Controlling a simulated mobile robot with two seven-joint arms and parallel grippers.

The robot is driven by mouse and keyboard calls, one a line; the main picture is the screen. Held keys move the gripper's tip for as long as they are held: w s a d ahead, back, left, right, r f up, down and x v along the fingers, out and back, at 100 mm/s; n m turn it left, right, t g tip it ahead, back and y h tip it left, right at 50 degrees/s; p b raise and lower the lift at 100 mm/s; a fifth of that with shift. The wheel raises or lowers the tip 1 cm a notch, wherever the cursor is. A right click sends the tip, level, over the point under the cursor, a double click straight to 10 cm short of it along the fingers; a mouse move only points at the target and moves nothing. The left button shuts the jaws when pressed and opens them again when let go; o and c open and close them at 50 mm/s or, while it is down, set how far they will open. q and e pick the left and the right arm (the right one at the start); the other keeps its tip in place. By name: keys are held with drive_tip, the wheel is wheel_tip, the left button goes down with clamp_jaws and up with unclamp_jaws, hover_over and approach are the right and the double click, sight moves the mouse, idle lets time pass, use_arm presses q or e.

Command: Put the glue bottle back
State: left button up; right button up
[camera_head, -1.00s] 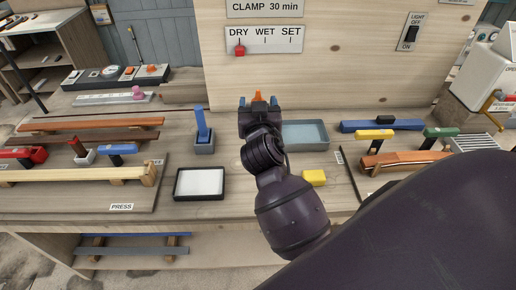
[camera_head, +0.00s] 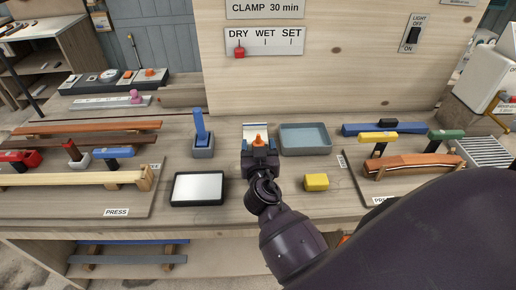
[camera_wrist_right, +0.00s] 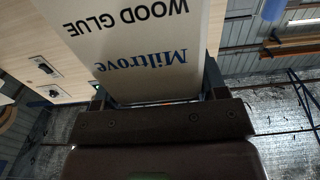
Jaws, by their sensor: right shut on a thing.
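My right gripper (camera_head: 260,152) is shut on the glue bottle, over the middle of the bench. In the head view only the bottle's orange tip (camera_head: 258,141) shows clearly, pointing up between the fingers; the gripper hides most of its body. The right wrist view shows the white glue bottle (camera_wrist_right: 140,45) close up, with "Miltrove" and "WOOD GLUE" upside down in the picture. Just behind the gripper a small pale patch (camera_head: 257,128) shows on the bench, partly covered. I cannot tell whether the bottle's base touches the bench. My left gripper is not in view.
A blue-grey tray (camera_head: 305,151) lies right of the gripper, and a yellow block (camera_head: 316,182) stands nearer. A grey holder with a blue brush (camera_head: 202,140) and a black-framed white pad (camera_head: 198,189) are on the left. The upright wooden panel (camera_head: 330,85) stands behind.

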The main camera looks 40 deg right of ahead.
drive_tip(key=shift+f, duration=0.1)
idle(0.3)
drive_tip(key=o, duration=1.6)
drive_tip(key=shift+c, duration=0.2)
